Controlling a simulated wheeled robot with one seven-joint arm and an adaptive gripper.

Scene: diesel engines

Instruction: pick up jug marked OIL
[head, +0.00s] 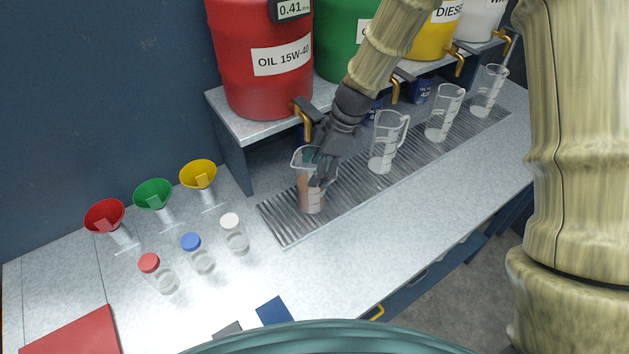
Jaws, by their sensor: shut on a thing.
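A clear jug (311,201) with brownish liquid in it stands upright on or just above the left end of the drip grate, below the tap of the red drum. The red drum (260,85) is labelled OIL 15W-40 and sits on the shelf. My gripper (318,178) comes down from the upper right and is shut on the jug at its right side. The gripper hides part of the jug, and no OIL marking on it is readable. I cannot tell whether the jug's base touches the grate.
More clear jugs (388,142) stand to the right along the drip grate (285,230). A brass tap (303,117) hangs close above the held jug. Capped sample bottles (198,254) and coloured funnels (154,195) stand left.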

